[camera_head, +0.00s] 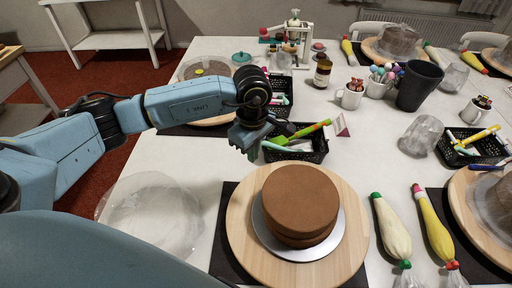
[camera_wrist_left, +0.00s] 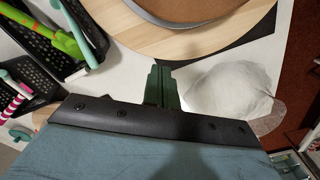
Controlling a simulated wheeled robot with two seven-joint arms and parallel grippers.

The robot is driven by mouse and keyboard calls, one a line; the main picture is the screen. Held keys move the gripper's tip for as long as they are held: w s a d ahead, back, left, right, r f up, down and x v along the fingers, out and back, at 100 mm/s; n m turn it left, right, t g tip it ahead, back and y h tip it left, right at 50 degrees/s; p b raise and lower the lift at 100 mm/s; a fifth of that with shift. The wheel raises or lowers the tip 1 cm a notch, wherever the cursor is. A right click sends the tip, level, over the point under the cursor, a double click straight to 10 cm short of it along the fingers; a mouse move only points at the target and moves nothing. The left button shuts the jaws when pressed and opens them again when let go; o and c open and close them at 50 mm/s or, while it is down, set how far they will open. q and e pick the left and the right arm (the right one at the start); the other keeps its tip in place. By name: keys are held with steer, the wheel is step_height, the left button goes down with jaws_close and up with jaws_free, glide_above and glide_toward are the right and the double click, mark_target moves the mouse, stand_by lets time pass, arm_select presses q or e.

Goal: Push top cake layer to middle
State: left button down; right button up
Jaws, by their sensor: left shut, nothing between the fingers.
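A brown two-layer cake stands on a silver board (camera_head: 330,240) on a round wooden turntable (camera_head: 246,235) in the head view. The top cake layer (camera_head: 300,196) sits a little off the lower layer (camera_head: 300,240), which shows below its front edge. My left gripper (camera_head: 250,152) is shut and empty, behind and to the left of the cake, apart from it. In the left wrist view the shut fingers (camera_wrist_left: 163,88) point toward the turntable's edge (camera_wrist_left: 130,30). The board and the cake's lower edge show at the top there. My right gripper is not in view.
A black basket (camera_head: 310,150) with coloured tools stands just behind the turntable. Two piping bags (camera_head: 391,228) (camera_head: 433,228) lie to its right. A clear plastic cover (camera_head: 155,215) lies to its left. Mugs and a black cup (camera_head: 417,88) stand farther back.

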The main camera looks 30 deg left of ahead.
mark_target(271, 175)
arm_select(q)
step_height(271, 175, down, 6)
steer(key=shift+r, duration=0.1)
steer(key=d, duration=0.3)
steer(key=shift+s+d+p, duration=0.15)
steer(key=shift+s+p, duration=0.15)
steer(key=shift+d, duration=0.3)
steer(key=shift+d, duration=0.1)
steer(key=shift+s+d+b, duration=0.25)
steer(key=shift+d+b, duration=0.05)
steer(key=shift+d, duration=0.65)
